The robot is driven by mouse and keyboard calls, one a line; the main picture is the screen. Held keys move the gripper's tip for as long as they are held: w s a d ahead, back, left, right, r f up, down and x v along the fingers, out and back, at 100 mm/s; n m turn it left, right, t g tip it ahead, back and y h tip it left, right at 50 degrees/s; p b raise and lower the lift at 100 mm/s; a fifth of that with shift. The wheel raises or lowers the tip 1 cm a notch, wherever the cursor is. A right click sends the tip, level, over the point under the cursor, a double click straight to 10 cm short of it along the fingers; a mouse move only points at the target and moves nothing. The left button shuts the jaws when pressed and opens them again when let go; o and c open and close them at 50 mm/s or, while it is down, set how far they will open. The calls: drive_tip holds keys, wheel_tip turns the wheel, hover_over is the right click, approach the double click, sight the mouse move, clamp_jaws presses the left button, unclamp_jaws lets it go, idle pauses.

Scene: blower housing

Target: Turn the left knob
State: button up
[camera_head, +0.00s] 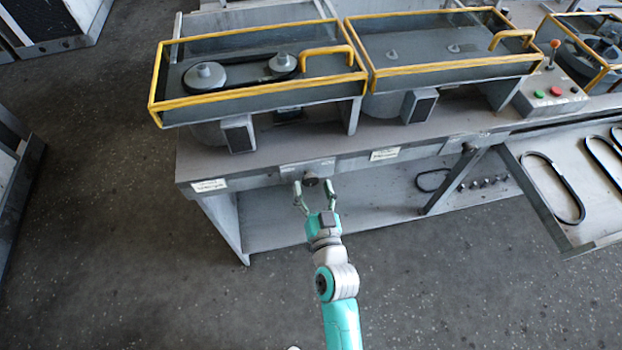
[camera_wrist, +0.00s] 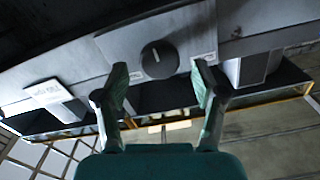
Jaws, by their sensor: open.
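The left knob (camera_head: 311,180) is a small round dark knob on the front face of the workbench, under the left yellow-framed unit. In the wrist view the black knob (camera_wrist: 159,59) has a pale line on its face and sits on a grey plate (camera_wrist: 196,32). My gripper (camera_head: 314,190) is open, with its green fingers on either side of the knob in the head view. In the wrist view my gripper (camera_wrist: 159,76) shows both fingertips apart, with the knob between and slightly beyond them. I cannot tell whether either finger touches it.
Yellow-framed guards (camera_head: 260,75) stand on the bench (camera_head: 300,150). White labels (camera_head: 209,185) are on its front edge. A control box (camera_head: 550,92) with green and red buttons is at the right. A tray (camera_head: 548,180) with black belts juts out at right.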

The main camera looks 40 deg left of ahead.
drive_tip(key=shift+x, duration=1.35)
drive_tip(key=c, duration=1.1)
drive_tip(key=shift+c, duration=0.2)
drive_tip(key=m, duration=0.3)
drive_tip(key=shift+w+d+m, duration=0.1)
drive_tip(key=shift+m, duration=2)
